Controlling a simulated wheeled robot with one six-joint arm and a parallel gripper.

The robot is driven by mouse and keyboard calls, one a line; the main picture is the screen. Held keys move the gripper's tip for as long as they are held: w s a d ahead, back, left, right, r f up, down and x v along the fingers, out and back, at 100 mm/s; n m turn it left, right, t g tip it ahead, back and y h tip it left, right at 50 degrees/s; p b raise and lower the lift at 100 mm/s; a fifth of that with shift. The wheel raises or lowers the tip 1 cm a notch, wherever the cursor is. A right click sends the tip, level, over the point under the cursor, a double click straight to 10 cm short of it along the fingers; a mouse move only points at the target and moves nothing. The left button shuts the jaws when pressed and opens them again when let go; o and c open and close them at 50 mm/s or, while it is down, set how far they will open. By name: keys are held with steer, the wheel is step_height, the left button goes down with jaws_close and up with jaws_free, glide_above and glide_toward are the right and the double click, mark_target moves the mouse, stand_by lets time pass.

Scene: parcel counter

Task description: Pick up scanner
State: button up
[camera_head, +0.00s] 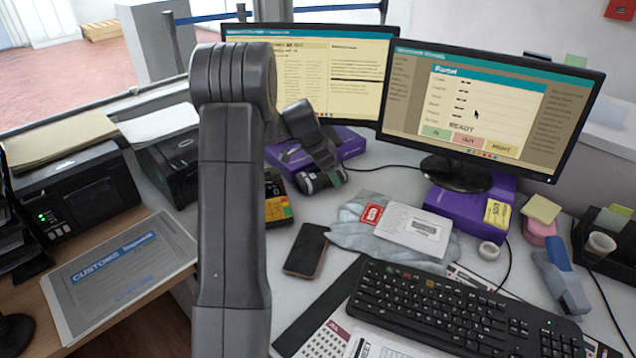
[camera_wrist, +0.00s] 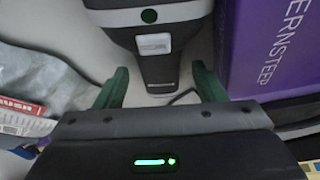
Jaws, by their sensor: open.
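The scanner (camera_wrist: 155,45), dark with a pale rim, a green dot and a grey button, fills the top middle of the wrist view. Its narrow handle reaches down between the two green fingers of my gripper (camera_wrist: 161,86). The fingers are open, one on each side of the handle, with visible gaps. In the head view, the scanner (camera_head: 316,184) lies on the counter in front of a purple box, and my gripper (camera_head: 332,172) is low over it. My wrist and arm hide part of it there.
A purple box (camera_wrist: 270,45) stands close beside the scanner. A grey parcel bag (camera_head: 352,236) with a white label, a phone (camera_head: 306,250), a keyboard (camera_head: 440,305) and a card terminal (camera_head: 277,208) lie nearby. Two monitors (camera_head: 490,105) stand behind.

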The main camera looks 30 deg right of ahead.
steer(key=shift+d+f, duration=0.15)
steer(key=shift+f, duration=0.15)
steer(key=c, duration=1.2)
steer(key=shift+r, duration=0.1)
